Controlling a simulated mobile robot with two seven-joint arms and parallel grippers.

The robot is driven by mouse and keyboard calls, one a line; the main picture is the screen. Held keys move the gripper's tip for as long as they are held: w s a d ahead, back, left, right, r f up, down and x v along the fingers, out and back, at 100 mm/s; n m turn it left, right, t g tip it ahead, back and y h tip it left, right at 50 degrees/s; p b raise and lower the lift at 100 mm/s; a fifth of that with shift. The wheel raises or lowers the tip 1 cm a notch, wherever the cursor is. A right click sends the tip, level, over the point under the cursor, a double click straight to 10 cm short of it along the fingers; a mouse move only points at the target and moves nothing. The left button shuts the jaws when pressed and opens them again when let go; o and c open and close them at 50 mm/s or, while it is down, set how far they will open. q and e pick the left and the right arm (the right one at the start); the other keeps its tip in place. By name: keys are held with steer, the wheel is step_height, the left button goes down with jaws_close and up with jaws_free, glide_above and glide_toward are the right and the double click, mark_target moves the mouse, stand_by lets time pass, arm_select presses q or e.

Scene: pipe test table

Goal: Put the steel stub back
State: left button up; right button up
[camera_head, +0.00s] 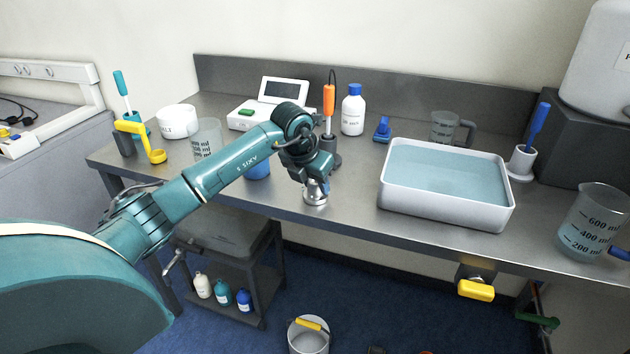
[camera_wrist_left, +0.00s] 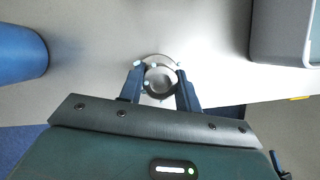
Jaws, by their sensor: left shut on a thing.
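The steel stub (camera_head: 315,193) is a short shiny metal piece near the front edge of the steel table (camera_head: 345,219) in the head view. My left gripper (camera_head: 317,184) is above it, pointing down, and is shut on it. In the left wrist view the stub (camera_wrist_left: 160,80) shows as a round metal piece between the two dark blue fingers of the left gripper (camera_wrist_left: 160,88). A wider round rim shows around its far side. I cannot tell whether the stub is touching the table. My right gripper is not in view.
A white tray of bluish liquid (camera_head: 398,207) stands right of the gripper. A blue container (camera_head: 258,169) is left of it, partly behind my arm. An orange-handled tool in a dark stand (camera_head: 329,100) and a white bottle (camera_head: 353,112) are behind. The table's front edge is close.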

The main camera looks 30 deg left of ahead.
arm_select(q)
steer(key=o, duration=0.7)
steer(key=shift+f, duration=0.2)
steer(key=o, duration=0.5)
steer(key=shift+c, duration=0.2)
steer(key=shift+r, duration=0.15)
